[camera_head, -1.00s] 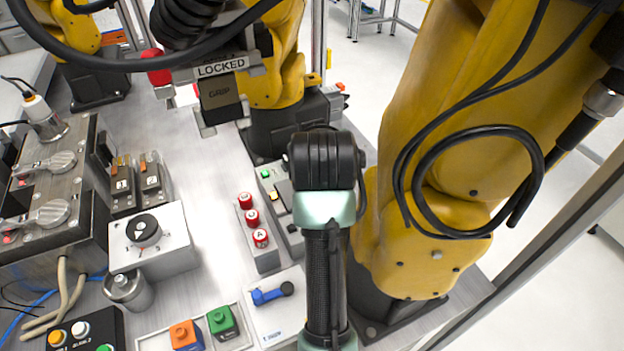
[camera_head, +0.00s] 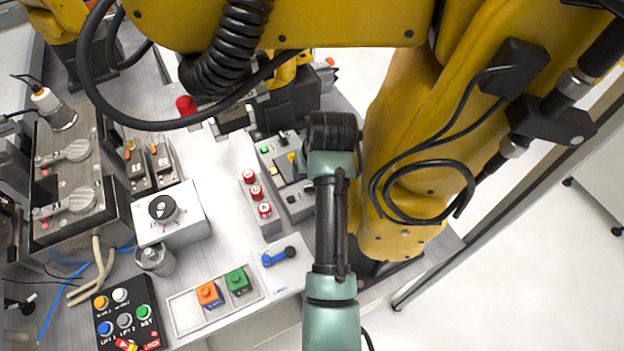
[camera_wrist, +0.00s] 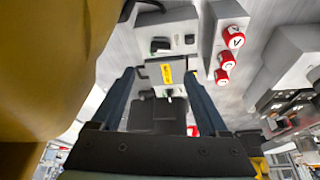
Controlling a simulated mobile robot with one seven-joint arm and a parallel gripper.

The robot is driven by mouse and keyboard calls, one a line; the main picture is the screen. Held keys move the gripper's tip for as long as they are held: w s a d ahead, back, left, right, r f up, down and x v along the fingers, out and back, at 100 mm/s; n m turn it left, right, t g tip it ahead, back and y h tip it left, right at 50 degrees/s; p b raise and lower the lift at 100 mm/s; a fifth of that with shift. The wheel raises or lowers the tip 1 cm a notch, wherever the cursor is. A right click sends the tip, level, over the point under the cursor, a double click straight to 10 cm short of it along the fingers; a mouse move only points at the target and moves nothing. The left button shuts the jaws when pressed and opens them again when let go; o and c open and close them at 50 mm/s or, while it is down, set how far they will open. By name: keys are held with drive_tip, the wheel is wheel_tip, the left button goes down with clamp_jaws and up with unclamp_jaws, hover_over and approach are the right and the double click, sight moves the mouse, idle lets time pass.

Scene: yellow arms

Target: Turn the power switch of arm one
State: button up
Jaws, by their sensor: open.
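Two grey rotary handles, one upper (camera_head: 68,153) and one lower (camera_head: 72,203), sit on a dark metal unit at the left in the head view. A white box with a black knob (camera_head: 162,209) stands right of them. I cannot read which switch belongs to arm one. My gripper (camera_wrist: 162,76) is open, with two dark blue fingers apart in the wrist view. In the head view my arm's black joint hides the gripper.
Red buttons (camera_head: 256,192) stand in a row near the grey box. A large yellow arm (camera_head: 415,150) stands close on the right.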

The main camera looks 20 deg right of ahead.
drive_tip(key=x, duration=0.9)
drive_tip(key=shift+s+f, duration=0.2)
drive_tip(key=shift+f, duration=0.2)
clamp_jaws()
